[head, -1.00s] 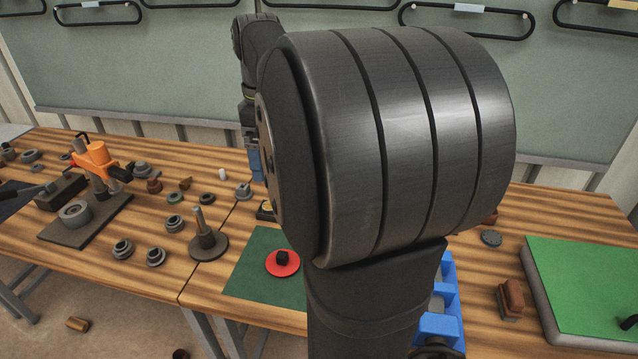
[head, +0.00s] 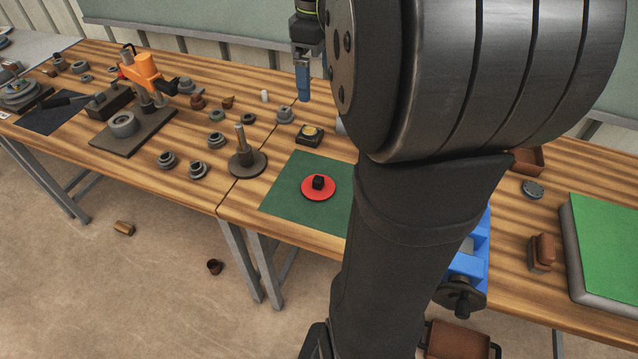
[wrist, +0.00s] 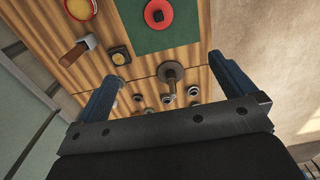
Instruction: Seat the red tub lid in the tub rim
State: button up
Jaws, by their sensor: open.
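The red tub lid (head: 318,194) lies flat on the green mat (head: 285,198), with its black knob facing up. The lid also shows at the top of the wrist view (wrist: 158,22). My gripper (head: 303,94) is open and empty, above the table beyond the mat and apart from the lid. In the wrist view its two blue fingers (wrist: 165,80) stand wide apart, with the table below. I cannot make out the tub rim for certain.
A grey post on a round base (head: 240,160) stands left of the mat. An orange press-like tool (head: 148,70) and several grey collars lie farther left. A small black block with a yellow disc (head: 309,134) lies behind the mat. My arm hides much of the table right of the mat.

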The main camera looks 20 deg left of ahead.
aim_at(318, 178)
jog(key=f, duration=3.1)
jog(key=shift+w+f, duration=0.15)
jog(key=shift+w, duration=0.05)
jog(key=c, duration=0.9)
jog(key=shift+c, duration=0.2)
jog(key=shift+r, duration=0.75)
notch_tip(318, 178, up, 3)
jog(key=shift+f, duration=0.1)
jog(key=d+r, duration=0.6)
jog(key=d, duration=0.5)
jog(key=shift+s+d+r, duration=0.3)
jog(key=shift+d+r, duration=0.1)
